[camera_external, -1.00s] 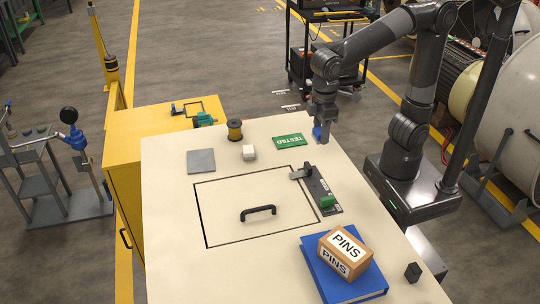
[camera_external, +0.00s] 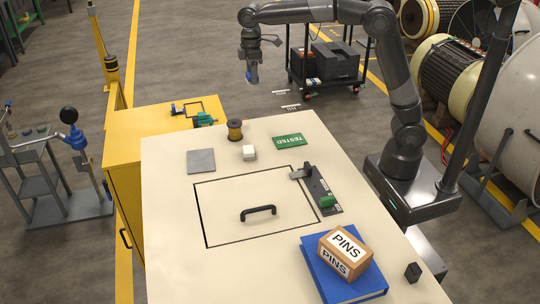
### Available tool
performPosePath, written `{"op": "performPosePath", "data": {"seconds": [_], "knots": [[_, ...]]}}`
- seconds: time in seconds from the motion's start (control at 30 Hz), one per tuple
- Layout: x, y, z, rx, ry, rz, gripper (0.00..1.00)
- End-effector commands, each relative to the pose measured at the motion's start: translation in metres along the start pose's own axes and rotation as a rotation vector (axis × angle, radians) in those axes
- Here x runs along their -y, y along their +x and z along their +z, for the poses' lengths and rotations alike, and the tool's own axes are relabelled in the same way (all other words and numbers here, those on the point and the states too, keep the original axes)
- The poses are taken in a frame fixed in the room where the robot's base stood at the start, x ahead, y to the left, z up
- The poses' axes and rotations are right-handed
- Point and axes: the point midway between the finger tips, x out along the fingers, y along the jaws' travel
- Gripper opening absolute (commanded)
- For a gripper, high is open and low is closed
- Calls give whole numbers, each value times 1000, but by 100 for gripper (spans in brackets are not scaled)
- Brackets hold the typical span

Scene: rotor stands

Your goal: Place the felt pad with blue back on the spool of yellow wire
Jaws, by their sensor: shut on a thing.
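The spool of yellow wire (camera_external: 235,130) stands upright near the back left edge of the pale bench top, with dark ends and a yellow-brown winding. My gripper (camera_external: 252,78) is raised in the air behind the bench, to the right of and beyond the spool in the picture. It points down and is shut on a small blue thing (camera_external: 252,74), which looks like the felt pad with blue back. The pad's exact shape and its underside are too small to make out.
Near the spool are a white block (camera_external: 249,153), a grey plate (camera_external: 201,161) and a green TESTED sign (camera_external: 289,142). A hatch handle (camera_external: 258,213), a latch plate (camera_external: 321,192) and a PINS box (camera_external: 345,250) on a blue binder (camera_external: 320,265) are nearer. A yellow cabinet (camera_external: 140,135) adjoins at left.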

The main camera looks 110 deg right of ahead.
Motion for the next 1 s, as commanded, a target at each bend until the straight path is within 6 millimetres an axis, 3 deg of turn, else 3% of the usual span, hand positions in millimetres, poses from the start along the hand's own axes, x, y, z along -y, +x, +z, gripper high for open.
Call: {"op": "performPosePath", "data": {"seconds": [0.17,0.6,0.83,1.0], "knots": [[2,9,-11,1,-6,-1,23],[62,63,-78,1,-4,0,23],[70,74,-87,0,-2,0,23],[70,97,-86,3,-2,-1,23]]}}
